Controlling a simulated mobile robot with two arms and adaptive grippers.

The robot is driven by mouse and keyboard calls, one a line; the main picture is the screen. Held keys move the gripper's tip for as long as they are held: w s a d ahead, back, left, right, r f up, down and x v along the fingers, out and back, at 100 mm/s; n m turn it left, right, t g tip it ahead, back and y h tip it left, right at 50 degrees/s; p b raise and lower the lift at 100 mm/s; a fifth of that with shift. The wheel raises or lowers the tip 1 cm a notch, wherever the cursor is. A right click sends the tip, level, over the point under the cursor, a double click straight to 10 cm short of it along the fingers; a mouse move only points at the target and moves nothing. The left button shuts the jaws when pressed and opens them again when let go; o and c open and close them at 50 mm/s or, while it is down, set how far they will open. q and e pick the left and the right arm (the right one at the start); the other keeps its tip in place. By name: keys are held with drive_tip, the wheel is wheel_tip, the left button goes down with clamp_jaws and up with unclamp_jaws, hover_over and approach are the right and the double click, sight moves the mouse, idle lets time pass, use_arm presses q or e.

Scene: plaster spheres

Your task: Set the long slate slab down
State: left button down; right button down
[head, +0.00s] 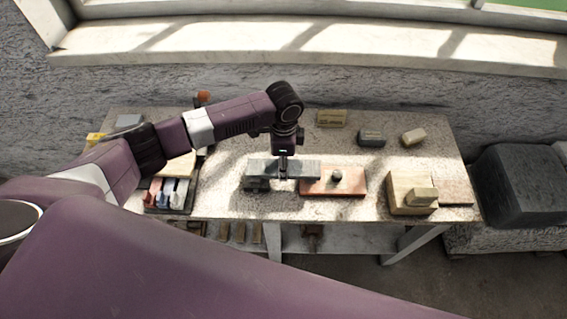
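The long slate slab (304,169) is dark grey and lies level, left to right, near the middle of the table in the head view. My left gripper (284,175) points down over its middle with its fingers at the slab, and looks shut on it. A small dark block (258,185) shows below the slab's left end. The slab's right end is beside or over a reddish slab (350,185) with a small dark round piece (337,175) on it. I cannot tell whether the slate slab touches what is under it. My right gripper is not in view.
The speckled table (225,180) holds a pale stone block (400,184) at right and several small blocks at the back, including a grey one (371,138). A tray of coloured pieces (168,190) is at left. Free table lies between the slab and the back blocks.

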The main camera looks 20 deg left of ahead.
use_arm(q)
drive_tip(key=shift+f, duration=0.55)
idle(0.4)
drive_tip(key=c, duration=1.3)
unclamp_jaws()
drive_tip(key=shift+o, duration=1.4)
drive_tip(key=shift+s+f, duration=0.1)
drive_tip(key=shift+f, duration=0.05)
drive_tip(key=shift+r+p, duration=2.05)
drive_tip(key=shift+r, duration=0.1)
drive_tip(key=shift+f, duration=0.1)
